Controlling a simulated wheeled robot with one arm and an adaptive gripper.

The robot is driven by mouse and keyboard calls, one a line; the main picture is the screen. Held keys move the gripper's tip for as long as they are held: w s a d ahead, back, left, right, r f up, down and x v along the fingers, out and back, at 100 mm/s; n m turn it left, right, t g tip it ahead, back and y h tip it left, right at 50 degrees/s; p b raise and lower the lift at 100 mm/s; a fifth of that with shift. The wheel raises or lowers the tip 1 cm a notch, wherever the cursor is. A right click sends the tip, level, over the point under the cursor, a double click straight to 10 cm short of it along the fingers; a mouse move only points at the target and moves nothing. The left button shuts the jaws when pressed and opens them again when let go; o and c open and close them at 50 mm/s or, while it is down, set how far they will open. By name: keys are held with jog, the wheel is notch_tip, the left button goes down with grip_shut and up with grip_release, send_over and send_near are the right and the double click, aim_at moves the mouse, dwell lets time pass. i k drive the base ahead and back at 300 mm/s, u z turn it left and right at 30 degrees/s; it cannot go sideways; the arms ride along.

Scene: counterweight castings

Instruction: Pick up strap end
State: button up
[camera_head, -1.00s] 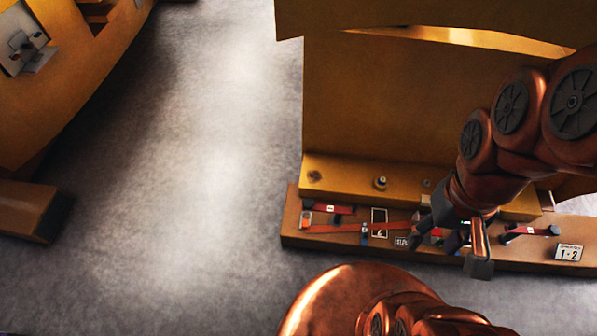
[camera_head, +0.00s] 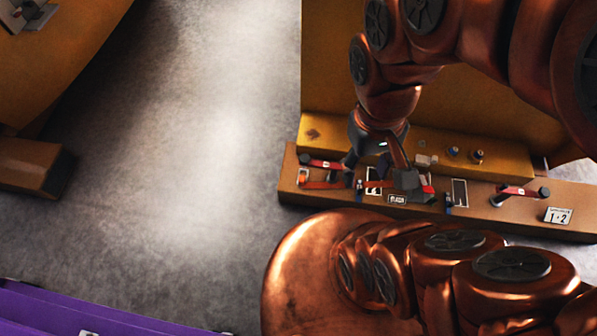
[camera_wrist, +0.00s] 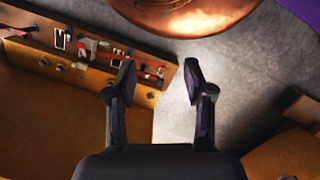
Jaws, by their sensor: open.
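The orange-red strap (camera_head: 318,185) lies flat along the long brown ledge, near its left end in the head view. Its left end has a small pale-edged piece; its right part is hidden behind my gripper. In the wrist view my gripper (camera_wrist: 160,80) shows open and empty, with the left fingertip overlapping the ledge (camera_wrist: 173,75) and the right one over grey floor. Small red parts show beside the left finger there; I cannot tell which is the strap end.
A red-handled clamp (camera_head: 322,163) sits behind the strap, and another (camera_head: 518,191) stands at the right. A plate marked 1-2 (camera_head: 557,215) is on the ledge. A yellow casting (camera_head: 320,132) rises behind. A purple structure (camera_head: 60,315) is at lower left. Grey floor is clear.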

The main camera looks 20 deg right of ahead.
aim_at(301, 180)
jog(key=u, duration=1.6)
jog(key=i, duration=1.1)
jog(key=z, duration=0.05)
